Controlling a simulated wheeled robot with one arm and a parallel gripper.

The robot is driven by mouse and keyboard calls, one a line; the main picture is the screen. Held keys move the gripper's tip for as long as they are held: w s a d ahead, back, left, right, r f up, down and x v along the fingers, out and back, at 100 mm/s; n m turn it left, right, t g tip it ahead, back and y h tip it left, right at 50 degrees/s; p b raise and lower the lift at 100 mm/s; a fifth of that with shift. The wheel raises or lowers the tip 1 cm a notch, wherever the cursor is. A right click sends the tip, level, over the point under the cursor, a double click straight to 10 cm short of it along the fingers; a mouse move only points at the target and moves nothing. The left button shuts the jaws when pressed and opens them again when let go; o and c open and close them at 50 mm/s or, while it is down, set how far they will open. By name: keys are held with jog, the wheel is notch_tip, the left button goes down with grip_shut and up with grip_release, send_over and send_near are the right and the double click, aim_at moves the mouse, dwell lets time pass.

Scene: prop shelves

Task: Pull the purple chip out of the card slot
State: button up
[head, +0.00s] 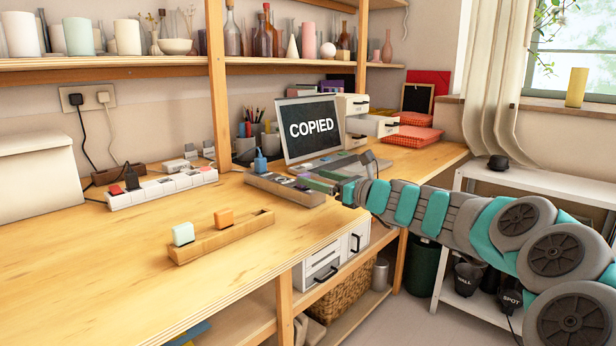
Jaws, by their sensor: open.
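A grey card-slot unit (278,188) lies on the wooden bench near its front edge, in front of the laptop (311,129), whose screen reads "COPIED". A small purple chip (303,187) seems to show at the unit's right end; it is small and partly crowded by my gripper. My gripper (319,182) reaches in from the right at the unit's right end, its fingers open close around the chip area. Whether a finger touches the chip cannot be told.
A wooden holder (252,233) on the bench carries a pale teal chip (183,234) and an orange chip (224,218). A white power strip (160,190) and a blue object (260,160) stand behind. Bench room is free at front left. Drawers and a red tray (412,137) lie beyond.

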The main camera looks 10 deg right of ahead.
jog(key=x, duration=0.7)
jog(key=shift+w+a, duration=0.1)
jog(key=shift+a, duration=0.05)
grip_shut()
dwell(1.0)
